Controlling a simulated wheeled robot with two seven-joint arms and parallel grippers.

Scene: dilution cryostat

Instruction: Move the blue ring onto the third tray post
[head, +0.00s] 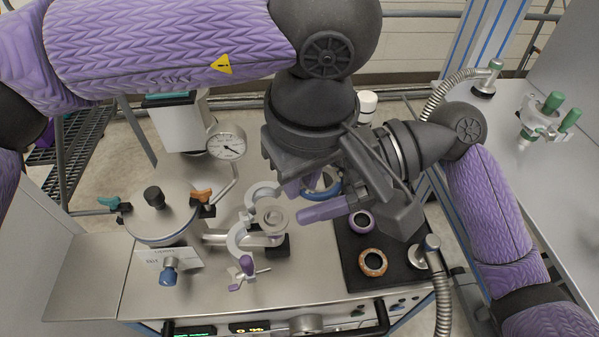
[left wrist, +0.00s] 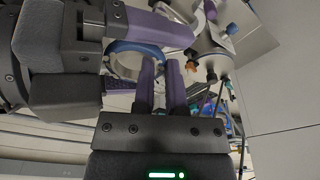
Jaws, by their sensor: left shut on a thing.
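The blue ring (head: 334,187) is partly hidden by the grippers in the head view; it also shows in the left wrist view (left wrist: 122,47). My left gripper (left wrist: 162,68) is shut on the ring's edge, its tips partly hidden in the head view. My right gripper (head: 303,205) reaches in from the right, its purple fingers apart on either side of the ring; whether they touch it is unclear. The ring is held near the back of the black tray (head: 352,277). A purple ring (head: 361,222) and an orange ring (head: 373,262) sit on this tray. The third post cannot be made out.
Left of the tray stand pale open clamps (head: 238,243) and a purple-handled fitting (head: 246,266). A round-lidded vessel (head: 160,215) and a dial gauge (head: 227,142) are further left. A flexible metal hose (head: 442,295) runs by the tray's right side.

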